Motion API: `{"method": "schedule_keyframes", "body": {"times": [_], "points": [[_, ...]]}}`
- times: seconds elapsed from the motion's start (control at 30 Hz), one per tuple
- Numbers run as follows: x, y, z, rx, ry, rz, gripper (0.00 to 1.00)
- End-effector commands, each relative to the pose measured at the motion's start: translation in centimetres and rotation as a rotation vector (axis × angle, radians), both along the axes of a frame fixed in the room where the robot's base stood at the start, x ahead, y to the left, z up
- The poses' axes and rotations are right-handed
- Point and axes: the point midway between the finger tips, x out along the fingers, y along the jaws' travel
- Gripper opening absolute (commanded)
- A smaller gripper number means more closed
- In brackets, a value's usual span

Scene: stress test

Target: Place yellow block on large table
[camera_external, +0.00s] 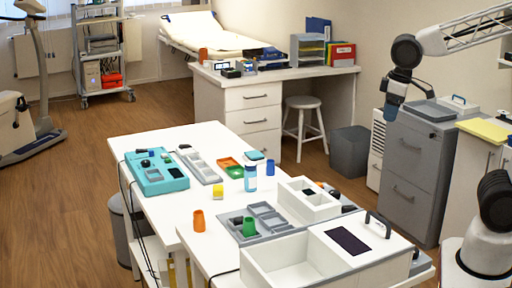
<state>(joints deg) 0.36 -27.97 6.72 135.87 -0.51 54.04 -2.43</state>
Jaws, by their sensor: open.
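A small yellow block (218,192) stands on the long white table (178,212), near the middle of its top. An orange cup is in front of it and a clear bottle with a blue cap is to its right. My gripper (390,114) hangs pointing down at the upper right, in front of the grey filing cabinet in the picture. It is open, and no held object can be made out. It is well apart from the yellow block. The fingertips are small and hard to make out.
The table also holds a teal tray (158,178), an orange cup (198,221), a bottle (250,178), a green cup (249,227) and a white open box (285,262). A grey filing cabinet (408,170) and a desk (275,82) stand behind.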

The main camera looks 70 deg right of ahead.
Motion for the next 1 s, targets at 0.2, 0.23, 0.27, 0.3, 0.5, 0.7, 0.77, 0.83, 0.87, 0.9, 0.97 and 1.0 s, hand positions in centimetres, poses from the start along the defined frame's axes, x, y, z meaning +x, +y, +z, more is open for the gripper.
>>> {"method": "schedule_keyframes", "body": {"times": [0.2, 0.23, 0.27, 0.3, 0.5, 0.7, 0.77, 0.83, 0.87, 0.9, 0.97, 1.0], "points": [[-5.8, 0.0, -1.4, 0.006, -0.022, -0.035, 0.78], [-6.4, 0.0, -1.6, 0.007, -0.024, -0.039, 0.78], [-6.9, 0.0, -1.7, 0.008, -0.027, -0.043, 0.78], [-7.5, 0.0, -2.0, 0.009, -0.029, -0.048, 0.78], [-9.1, 0.0, -2.6, 0.011, -0.035, -0.059, 0.78], [-9.2, 0.0, -2.7, 0.011, -0.035, -0.060, 0.78], [-9.2, 0.0, -2.7, 0.011, -0.035, -0.060, 0.78], [-9.2, 0.0, -2.7, 0.011, -0.035, -0.060, 0.78], [-9.2, 0.0, -2.7, 0.011, -0.035, -0.060, 0.78], [-9.2, 0.0, -2.7, 0.011, -0.035, -0.060, 0.78], [-9.2, 0.0, -2.6, 0.011, -0.035, -0.060, 0.78], [-9.2, 0.0, -2.6, 0.011, -0.035, -0.060, 0.78]]}}
